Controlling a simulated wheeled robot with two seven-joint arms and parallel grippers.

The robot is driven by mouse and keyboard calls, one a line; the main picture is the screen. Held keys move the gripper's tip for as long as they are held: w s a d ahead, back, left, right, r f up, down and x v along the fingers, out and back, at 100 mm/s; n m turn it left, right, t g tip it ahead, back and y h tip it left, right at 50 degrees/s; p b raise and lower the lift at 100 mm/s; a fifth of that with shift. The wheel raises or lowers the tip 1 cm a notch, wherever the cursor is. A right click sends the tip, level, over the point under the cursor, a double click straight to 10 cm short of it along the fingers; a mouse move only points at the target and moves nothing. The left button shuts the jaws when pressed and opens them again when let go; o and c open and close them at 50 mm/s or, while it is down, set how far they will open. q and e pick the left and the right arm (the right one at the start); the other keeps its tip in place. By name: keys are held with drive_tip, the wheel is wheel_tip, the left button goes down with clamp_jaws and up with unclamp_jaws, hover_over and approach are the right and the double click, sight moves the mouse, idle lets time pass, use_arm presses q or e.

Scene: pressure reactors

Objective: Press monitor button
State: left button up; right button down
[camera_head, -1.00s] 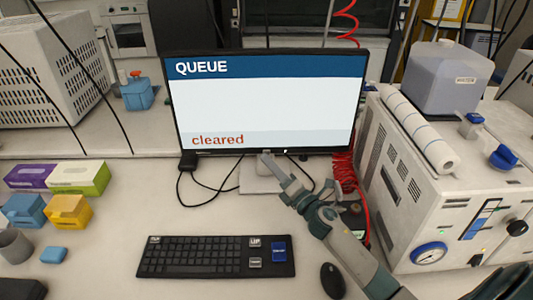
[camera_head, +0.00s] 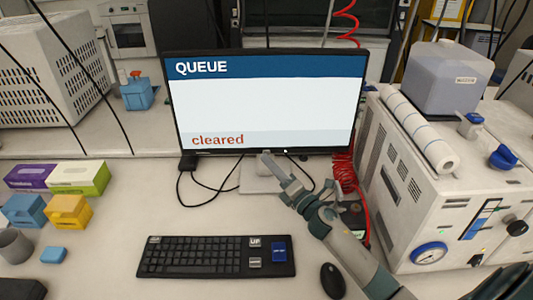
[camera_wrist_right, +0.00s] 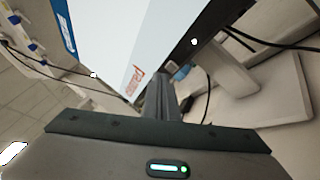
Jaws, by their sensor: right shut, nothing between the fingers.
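The monitor (camera_head: 262,105) stands upright at the back of the bench. Its screen shows "QUEUE" on a blue band and "cleared" in red. A small white mark, perhaps the button, sits on its lower black bezel (camera_head: 285,151); a similar white dot shows on the bezel in the wrist view (camera_wrist_right: 194,42). My right gripper (camera_head: 265,156) is shut and empty, its tips at the monitor's lower edge, left of that mark. In the wrist view its fingers (camera_wrist_right: 161,85) point toward the bezel near the red text. I cannot tell whether they touch it. My left gripper is not in view.
A black keyboard (camera_head: 215,257) and a mouse (camera_head: 333,281) lie in front. A white reactor unit (camera_head: 430,190) with a gauge stands to the right, beside red coiled tubing (camera_head: 345,172). Glove boxes (camera_head: 82,178) are at the left. Black cables lie under the monitor.

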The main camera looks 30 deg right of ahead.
drive_tip(key=shift+w, duration=0.1)
idle(0.3)
drive_tip(key=shift+w+d, duration=0.2)
drive_tip(key=shift+w, duration=0.05)
drive_tip(key=shift+w+d, duration=0.15)
drive_tip(key=shift+w, duration=0.2)
idle(0.8)
drive_tip(key=shift+s, duration=0.1)
idle(0.3)
drive_tip(key=shift+s+a, duration=0.35)
drive_tip(key=shift+s, duration=0.3)
drive_tip(key=shift+s+a+p, duration=0.15)
drive_tip(key=shift+s+a, duration=0.2)
drive_tip(key=shift+s, duration=0.4)
drive_tip(key=shift+s+a+p, duration=0.1)
drive_tip(key=shift+s+a, duration=0.25)
drive_tip(key=shift+s, duration=0.4)
drive_tip(key=shift+s+a+p, duration=0.15)
drive_tip(key=shift+s+a, duration=0.2)
drive_tip(key=shift+s, duration=0.4)
